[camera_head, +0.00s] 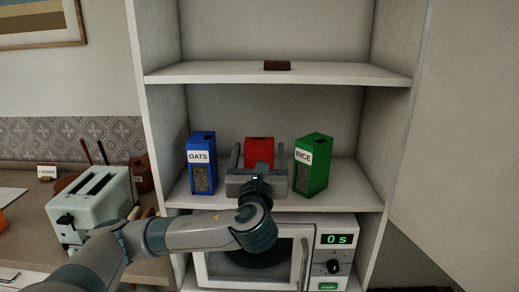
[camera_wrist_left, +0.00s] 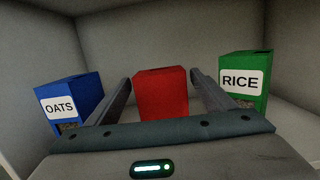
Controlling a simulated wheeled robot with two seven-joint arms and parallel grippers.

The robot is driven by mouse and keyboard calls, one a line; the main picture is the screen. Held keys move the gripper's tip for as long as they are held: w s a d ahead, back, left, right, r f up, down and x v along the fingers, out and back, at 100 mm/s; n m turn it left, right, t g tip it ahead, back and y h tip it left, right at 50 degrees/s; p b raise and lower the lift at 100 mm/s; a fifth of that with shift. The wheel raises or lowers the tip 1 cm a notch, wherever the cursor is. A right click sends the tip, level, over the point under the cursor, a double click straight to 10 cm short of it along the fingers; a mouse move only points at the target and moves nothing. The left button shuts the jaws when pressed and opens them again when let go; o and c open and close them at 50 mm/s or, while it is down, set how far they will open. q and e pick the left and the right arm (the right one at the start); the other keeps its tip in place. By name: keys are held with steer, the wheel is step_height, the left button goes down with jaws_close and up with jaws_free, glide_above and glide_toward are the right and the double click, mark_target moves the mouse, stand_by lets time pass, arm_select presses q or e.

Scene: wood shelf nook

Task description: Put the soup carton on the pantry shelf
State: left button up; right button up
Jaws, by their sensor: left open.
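A red carton (camera_head: 259,150) stands on the middle shelf (camera_head: 344,196), between a blue oats box and a green rice box. I take it for the soup carton, but no label on it shows. My left gripper (camera_head: 258,165) is in front of it with open fingers. In the left wrist view the red carton (camera_wrist_left: 161,94) is upright between the two spread fingers of my gripper (camera_wrist_left: 160,92), with a gap visible on each side. Its lower part is hidden by the gripper body in both views. My right gripper is not in view.
The oats box (camera_head: 202,162) is left of the gripper and the rice box (camera_head: 312,164) is close on its right. A microwave (camera_head: 256,270) is below. The upper shelf (camera_head: 200,74) holds only a small brown block (camera_head: 277,65). A toaster (camera_head: 93,205) stands on the left counter.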

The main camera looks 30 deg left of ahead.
arm_select(q)
steer(key=shift+b+v, duration=0.6)
steer(key=shift+v, duration=2.2)
